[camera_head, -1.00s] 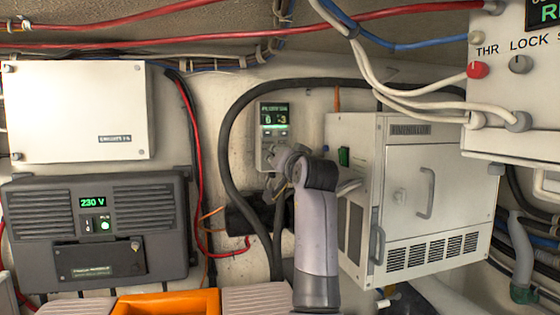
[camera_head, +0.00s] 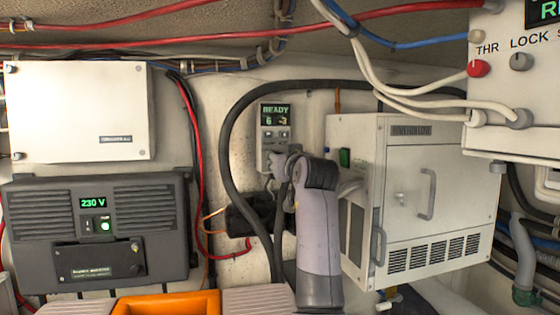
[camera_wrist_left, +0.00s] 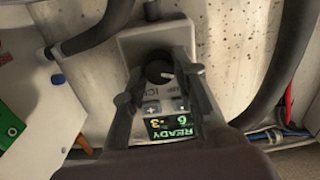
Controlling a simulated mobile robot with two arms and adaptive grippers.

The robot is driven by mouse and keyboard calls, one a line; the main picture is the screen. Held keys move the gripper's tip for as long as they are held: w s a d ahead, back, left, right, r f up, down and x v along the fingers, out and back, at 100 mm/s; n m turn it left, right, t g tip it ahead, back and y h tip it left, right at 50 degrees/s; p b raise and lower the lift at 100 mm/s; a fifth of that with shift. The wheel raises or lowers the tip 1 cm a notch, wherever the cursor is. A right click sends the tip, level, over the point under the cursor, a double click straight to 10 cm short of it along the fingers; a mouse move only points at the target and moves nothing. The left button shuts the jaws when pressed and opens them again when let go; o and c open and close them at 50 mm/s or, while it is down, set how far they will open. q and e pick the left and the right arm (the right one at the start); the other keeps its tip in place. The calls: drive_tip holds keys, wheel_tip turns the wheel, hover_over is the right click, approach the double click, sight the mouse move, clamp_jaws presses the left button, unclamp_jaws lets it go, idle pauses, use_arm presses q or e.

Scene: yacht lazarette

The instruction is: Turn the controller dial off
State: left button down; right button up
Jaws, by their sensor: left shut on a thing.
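The controller (camera_head: 273,112) is a small grey box on the back wall with a lit green display. The display reads READY, with 6 and -3 below. In the left wrist view the controller (camera_wrist_left: 130,50) appears upside down, and its black dial (camera_wrist_left: 159,69) has a pale pointer mark toward the right. My left gripper (camera_head: 275,162) is at the lower part of the controller, its fingers on both sides of the dial and shut on it. In the head view the gripper hides the dial. My right gripper is not in view.
A white cabinet (camera_head: 435,190) with handles stands right of the controller. A thick black cable (camera_head: 228,140) loops around its left side. A dark 230 V unit (camera_head: 130,225) and a white box (camera_head: 75,112) are at left. An orange bin (camera_head: 165,303) is at the bottom.

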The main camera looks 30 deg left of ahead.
use_arm(q)
drive_tip(key=shift+f, duration=0.35)
drive_tip(key=c, duration=1.8)
unclamp_jaws()
drive_tip(key=o, duration=0.5)
drive_tip(key=shift+r, duration=0.3)
drive_tip(key=v, duration=0.7)
drive_tip(key=shift+s+d, duration=0.2)
drive_tip(key=shift+s, duration=0.05)
drive_tip(key=shift+f, duration=0.1)
